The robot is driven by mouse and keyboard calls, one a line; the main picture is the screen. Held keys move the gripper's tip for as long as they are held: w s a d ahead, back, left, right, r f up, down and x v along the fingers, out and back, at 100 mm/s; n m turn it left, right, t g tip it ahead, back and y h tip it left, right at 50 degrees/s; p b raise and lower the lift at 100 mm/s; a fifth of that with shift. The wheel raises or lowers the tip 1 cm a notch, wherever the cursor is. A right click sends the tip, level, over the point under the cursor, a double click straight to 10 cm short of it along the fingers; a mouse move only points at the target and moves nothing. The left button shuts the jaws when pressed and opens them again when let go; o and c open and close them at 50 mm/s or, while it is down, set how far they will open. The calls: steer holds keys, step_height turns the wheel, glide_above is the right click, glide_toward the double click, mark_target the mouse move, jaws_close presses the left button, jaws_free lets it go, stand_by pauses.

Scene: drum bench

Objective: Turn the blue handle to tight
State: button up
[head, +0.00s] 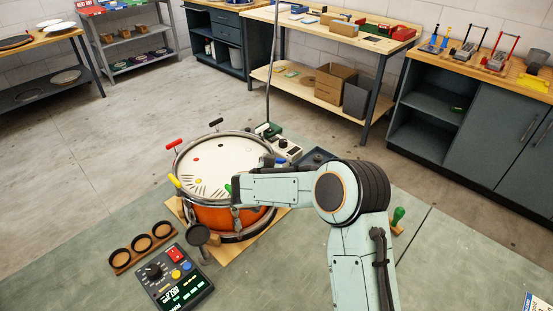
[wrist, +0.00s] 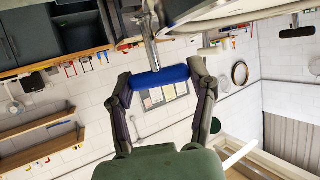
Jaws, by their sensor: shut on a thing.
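The blue handle (wrist: 172,76) is a short bar on a metal rod below the drum's rim in the wrist view. My gripper (wrist: 160,80) has one finger at each end of it and is shut on it. In the head view the orange drum (head: 212,217) stands on a wooden board, with red, black, yellow and green handles around its white head. My forearm crosses its right side there and hides most of the gripper and the blue handle. The handle's tightness cannot be told.
A control box (head: 172,278) with a lit display and a wooden holder with three rings (head: 142,247) lie left of the drum. A green-topped stamp (head: 398,217) stands right of my arm. A thin upright pole (head: 269,80) rises behind the drum.

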steer(key=shift+f+m+g+h, duration=0.1)
steer(key=shift+m+g+h, duration=0.2)
steer(key=shift+m+h, duration=0.35)
steer(key=o, duration=1.2)
steer(key=v, duration=1.2)
steer(key=shift+f, duration=0.1)
